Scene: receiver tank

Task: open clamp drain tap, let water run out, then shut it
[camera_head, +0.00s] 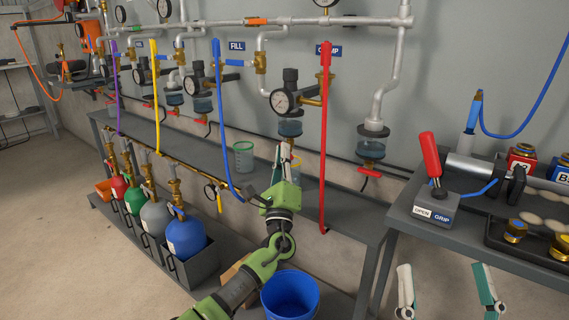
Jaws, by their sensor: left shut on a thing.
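The clamp filter bowl (289,128) hangs below a regulator with a gauge (281,101), near the label CLAMP (328,50). My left gripper (284,151) reaches up just under this bowl, with its fingers close together. It is shut on the clamp drain tap, which the fingers hide, so I cannot tell how the tap is turned. No running water shows. My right gripper (442,275) is open and empty at the bottom right, well away from the tap. A blue bucket (288,298) stands low beside my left arm.
A clear green beaker (243,156) stands on the shelf left of my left gripper. A red hose (323,140) hangs close on its right, a blue hose (221,120) on its left. Another bowl with a red tap (370,149) is further right. A bench (465,235) fills the right.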

